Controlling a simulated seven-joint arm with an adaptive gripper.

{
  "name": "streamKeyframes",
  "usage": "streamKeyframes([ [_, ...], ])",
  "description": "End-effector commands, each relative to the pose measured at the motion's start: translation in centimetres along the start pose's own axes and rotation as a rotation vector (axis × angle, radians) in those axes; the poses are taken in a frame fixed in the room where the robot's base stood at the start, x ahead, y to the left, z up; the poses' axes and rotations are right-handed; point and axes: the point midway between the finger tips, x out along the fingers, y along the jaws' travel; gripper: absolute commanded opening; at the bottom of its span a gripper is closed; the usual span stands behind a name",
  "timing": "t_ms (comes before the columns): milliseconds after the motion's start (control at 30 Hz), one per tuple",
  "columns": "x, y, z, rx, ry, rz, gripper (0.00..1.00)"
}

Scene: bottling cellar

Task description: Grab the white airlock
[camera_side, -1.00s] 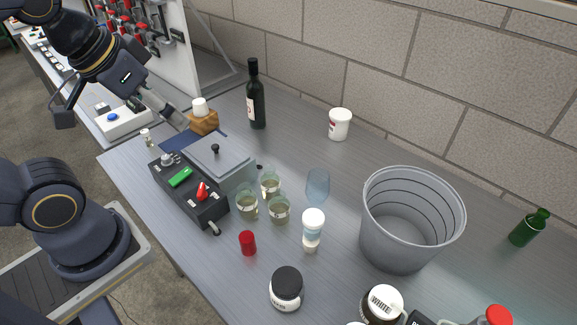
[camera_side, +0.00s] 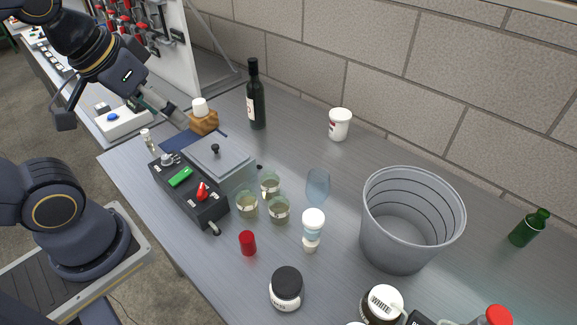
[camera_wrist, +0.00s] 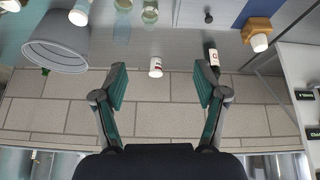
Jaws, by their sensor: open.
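The white airlock (camera_side: 313,220) appears to be the upright piece with a white cap, a pale clear middle and a narrow white foot. It stands on the grey bench in front of a bluish wine glass (camera_side: 318,184). In the wrist view its white cap (camera_wrist: 78,14) shows at the upper left, partly cut by the top edge. My gripper (camera_wrist: 160,72) is open and empty, its two green-padded fingers wide apart. In the side view my gripper (camera_side: 168,107) is at the upper left near the wooden block, well away from the airlock.
A large grey bucket (camera_side: 378,235) stands right of the airlock. Several small glasses (camera_side: 247,204) and a red cap (camera_side: 248,243) are to its left, a black-lidded jar (camera_side: 286,290) in front. A wine bottle (camera_side: 256,95), wooden block (camera_side: 205,123) and white tub (camera_side: 340,124) stand further back.

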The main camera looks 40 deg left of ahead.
Motion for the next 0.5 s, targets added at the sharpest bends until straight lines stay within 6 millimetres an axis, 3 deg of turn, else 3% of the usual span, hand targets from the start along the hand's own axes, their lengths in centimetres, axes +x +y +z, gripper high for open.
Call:
streamKeyframes([
  [133,-1.5,0.3,-2.6,-0.219,0.024,0.013,0.72],
  [267,-1.2,2.2,-6.4,-0.396,-0.039,0.037,0.72],
  [367,0.1,4.4,-8.9,-0.485,-0.105,0.042,0.72],
  [500,3.6,9.2,-11.7,-0.564,-0.221,0.02,0.72],
])
